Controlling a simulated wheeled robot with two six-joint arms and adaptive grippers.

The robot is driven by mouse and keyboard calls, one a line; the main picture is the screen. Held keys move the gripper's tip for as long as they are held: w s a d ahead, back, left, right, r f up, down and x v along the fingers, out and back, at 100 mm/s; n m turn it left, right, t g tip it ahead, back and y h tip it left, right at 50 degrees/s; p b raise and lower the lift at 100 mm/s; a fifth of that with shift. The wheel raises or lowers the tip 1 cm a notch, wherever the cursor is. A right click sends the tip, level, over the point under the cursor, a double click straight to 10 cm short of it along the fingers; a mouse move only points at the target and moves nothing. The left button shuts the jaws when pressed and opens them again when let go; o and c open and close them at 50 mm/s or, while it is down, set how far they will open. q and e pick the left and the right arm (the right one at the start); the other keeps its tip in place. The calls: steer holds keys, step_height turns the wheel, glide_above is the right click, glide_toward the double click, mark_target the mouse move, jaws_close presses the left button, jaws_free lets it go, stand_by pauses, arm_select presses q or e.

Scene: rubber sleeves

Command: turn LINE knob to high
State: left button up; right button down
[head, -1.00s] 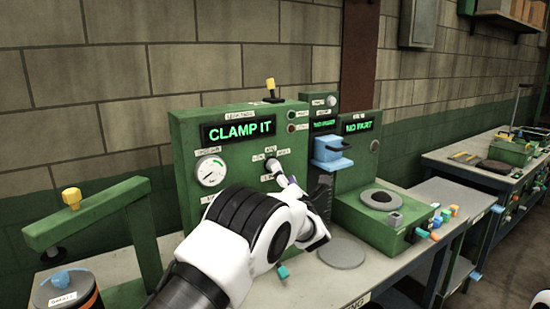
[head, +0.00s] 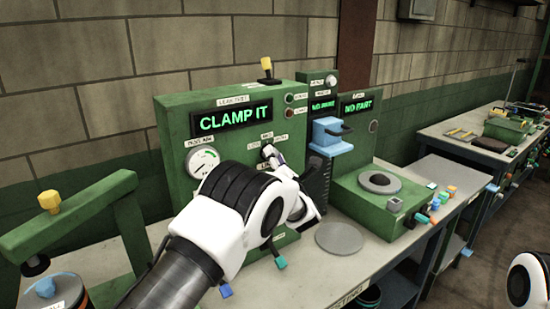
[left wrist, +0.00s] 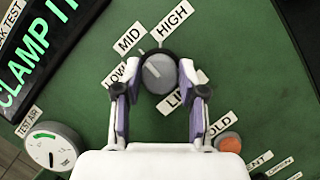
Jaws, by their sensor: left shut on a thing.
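The LINE knob (left wrist: 160,73) is a round grey dial on the green panel of the leak test box. In the left wrist view its pale mark points up-left, toward the MID label (left wrist: 130,37). The LOW label (left wrist: 115,75) is partly covered by a finger, and the HIGH label (left wrist: 172,22) is above. My left gripper (left wrist: 160,90) is shut on the knob, with one finger on each side. In the head view my left gripper (head: 274,158) reaches the panel and partly hides the knob.
The leak test display (head: 233,118) reads CLAMP IT. A round gauge (head: 203,162) sits left of the knob, and an orange button (left wrist: 229,142) lies below right of it. A blue clamp (head: 330,135) and a green fixture (head: 365,205) stand to the right.

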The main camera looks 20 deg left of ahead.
arm_select(q)
steer(key=shift+a, duration=0.15)
steer(key=shift+r+m+g+h+b, duration=0.2)
steer(key=shift+m+h+b, duration=0.3)
steer(key=shift+m, duration=1.1)
steer(key=shift+r+m+g+h+b, duration=0.1)
steer(key=shift+m+g+h+b, duration=0.15)
steer(key=shift+m+h, duration=0.9)
steer(key=shift+r+m+g+h+b, duration=0.1)
steer(key=shift+m+g+b, duration=0.25)
steer(key=shift+m, duration=1.7)
